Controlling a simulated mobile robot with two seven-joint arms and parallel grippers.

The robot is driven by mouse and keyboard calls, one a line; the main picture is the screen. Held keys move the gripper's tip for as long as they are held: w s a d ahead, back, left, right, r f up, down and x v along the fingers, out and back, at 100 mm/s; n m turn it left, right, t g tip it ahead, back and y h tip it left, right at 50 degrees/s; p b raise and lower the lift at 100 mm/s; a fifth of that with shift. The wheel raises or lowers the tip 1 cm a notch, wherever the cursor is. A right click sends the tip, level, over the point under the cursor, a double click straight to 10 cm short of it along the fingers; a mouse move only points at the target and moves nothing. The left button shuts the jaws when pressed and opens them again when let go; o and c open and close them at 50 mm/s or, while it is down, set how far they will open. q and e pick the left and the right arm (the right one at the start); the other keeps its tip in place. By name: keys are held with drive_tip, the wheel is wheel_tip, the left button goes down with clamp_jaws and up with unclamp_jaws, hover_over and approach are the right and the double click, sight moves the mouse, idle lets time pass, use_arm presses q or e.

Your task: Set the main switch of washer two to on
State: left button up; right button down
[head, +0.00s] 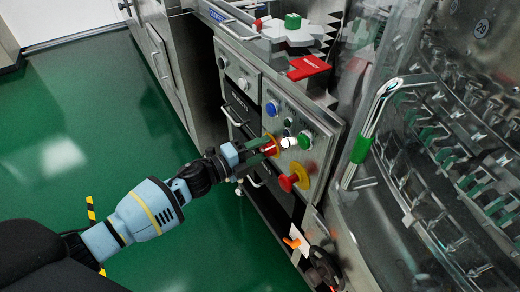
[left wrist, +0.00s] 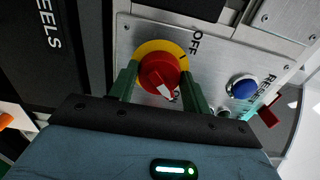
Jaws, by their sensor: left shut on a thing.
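The main switch is a red rotary knob (left wrist: 158,72) on a yellow round plate, on a grey metal panel. It also shows in the head view (head: 270,148), partly hidden by my fingers. An OFF label stands to its upper right in the left wrist view, and what looks like ON is partly hidden below it. The knob's white-tipped pointer points down and slightly right, towards that lower label. My left gripper (left wrist: 159,85) has its green fingers on either side of the knob, shut on it. It also shows in the head view (head: 257,149). My right gripper is not in view.
A blue RESET button (left wrist: 243,87) is right of the switch. In the head view, a green button (head: 305,141) and a red emergency button (head: 288,182) are close by. A curved metal handle (head: 372,125) stands to the right. Green floor is open at left.

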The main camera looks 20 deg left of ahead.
use_arm(q)
drive_tip(key=o, duration=1)
drive_tip(key=shift+c, duration=0.2)
drive_tip(key=v, duration=0.7)
drive_tip(key=shift+s+a+p, duration=0.25)
drive_tip(key=shift+s+p, duration=0.05)
drive_tip(key=shift+s, duration=0.05)
drive_tip(key=shift+f, duration=0.1)
